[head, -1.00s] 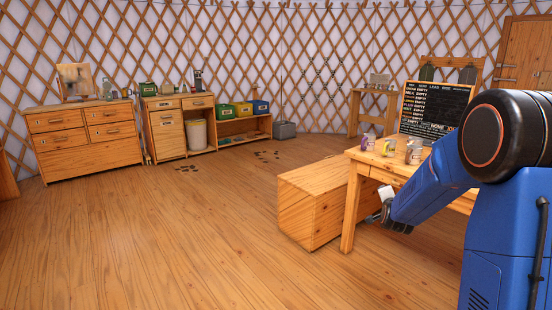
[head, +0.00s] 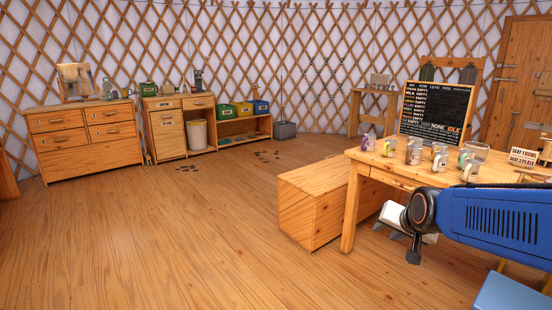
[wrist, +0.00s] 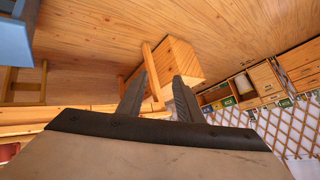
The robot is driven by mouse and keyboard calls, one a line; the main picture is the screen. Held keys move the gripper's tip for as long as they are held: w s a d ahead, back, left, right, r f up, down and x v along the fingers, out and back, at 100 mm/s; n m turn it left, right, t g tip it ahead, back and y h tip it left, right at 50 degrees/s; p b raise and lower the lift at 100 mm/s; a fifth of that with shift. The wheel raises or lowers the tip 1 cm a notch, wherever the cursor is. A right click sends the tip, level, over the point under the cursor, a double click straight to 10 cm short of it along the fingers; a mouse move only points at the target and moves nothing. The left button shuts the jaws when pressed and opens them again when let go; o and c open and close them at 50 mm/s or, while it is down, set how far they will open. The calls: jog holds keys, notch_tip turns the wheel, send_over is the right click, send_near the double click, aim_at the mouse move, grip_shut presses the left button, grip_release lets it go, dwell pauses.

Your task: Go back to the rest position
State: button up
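My gripper (head: 398,238) hangs low in front of the wooden table's left front side, beside the wooden chest. Part of it is hidden behind my blue arm. In the wrist view my gripper (wrist: 160,86) shows two dark fingers standing apart with nothing between them. The gripper is clear of the floor, with bare boards in sight beyond its fingers.
A chalkboard (head: 436,110) stands behind. The floor (head: 150,240) to the left is clear.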

jog(key=s+a+f+n+g, duration=0.1)
jog(key=s+n+g, duration=0.1)
jog(key=s, duration=1)
jog(key=s+f+n+g, duration=0.2)
jog(key=s+n, duration=0.1)
jog(key=s, duration=0.9)
jog(key=shift+s+a+f+n, duration=0.15)
jog(key=shift+s+a+n, duration=0.15)
jog(key=shift+a, duration=0.05)
